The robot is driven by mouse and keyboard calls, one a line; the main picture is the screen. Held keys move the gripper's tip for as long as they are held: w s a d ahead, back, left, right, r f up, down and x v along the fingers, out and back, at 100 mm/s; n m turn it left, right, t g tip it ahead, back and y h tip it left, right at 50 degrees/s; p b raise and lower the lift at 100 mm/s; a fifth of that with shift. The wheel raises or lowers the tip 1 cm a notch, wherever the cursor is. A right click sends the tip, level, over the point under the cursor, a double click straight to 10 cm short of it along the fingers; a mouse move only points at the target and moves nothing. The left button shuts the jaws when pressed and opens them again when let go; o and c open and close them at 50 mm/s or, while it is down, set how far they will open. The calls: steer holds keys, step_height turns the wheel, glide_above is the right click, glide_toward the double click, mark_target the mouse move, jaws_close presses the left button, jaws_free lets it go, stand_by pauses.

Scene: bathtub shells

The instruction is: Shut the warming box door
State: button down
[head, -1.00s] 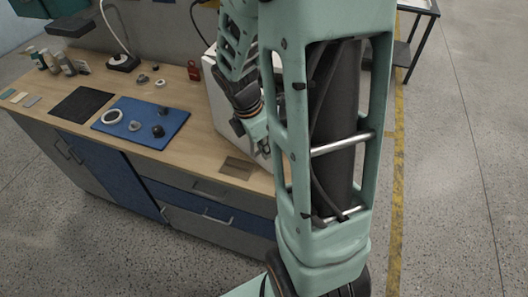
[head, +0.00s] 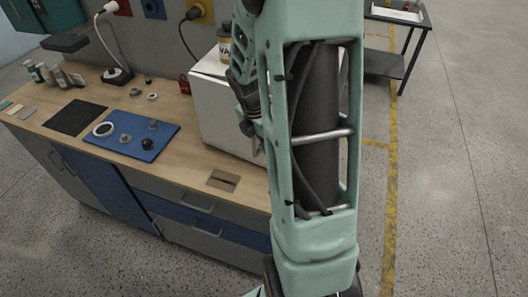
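The white warming box (head: 215,112) stands at the right end of the wooden workbench. Its left side and part of its top show in the head view. My arm covers its right part, and I cannot make out the door or how far open it is. My gripper (head: 258,146) is at the box's front right, almost wholly hidden behind my own arm link. Its fingers cannot be made out, nor whether they touch the box.
A blue mat (head: 128,138) with a white ring and small dark parts lies on the workbench (head: 185,160). A dark mat (head: 75,117) and several bottles are further left. A dark side table (head: 385,62) stands at the back right.

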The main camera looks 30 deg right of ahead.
steer(key=shift+w+d, duration=0.3)
steer(key=shift+d, duration=0.2)
steer(key=shift+a, duration=0.1)
